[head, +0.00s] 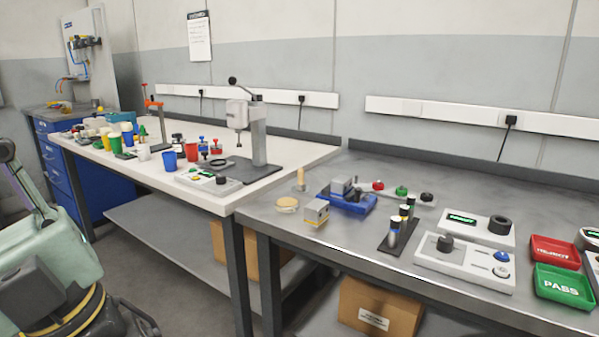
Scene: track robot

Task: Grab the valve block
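I cannot tell for certain which object is the valve block. A grey block (342,186) sits in or on a blue vise-like fixture (352,202) on the grey bench. Behind it lies a grey strip with red, green and black knobs (401,191). Small fittings with red and blue tops (209,146) stand on the white table beside the press, too small to make out well. My gripper is not in view.
A lever press (258,135) stands on the white table (300,160), with several coloured cups left of it. The grey bench (330,240) also holds a small yellow box (316,212), control boxes (465,262), and red (555,250) and green trays (563,285).

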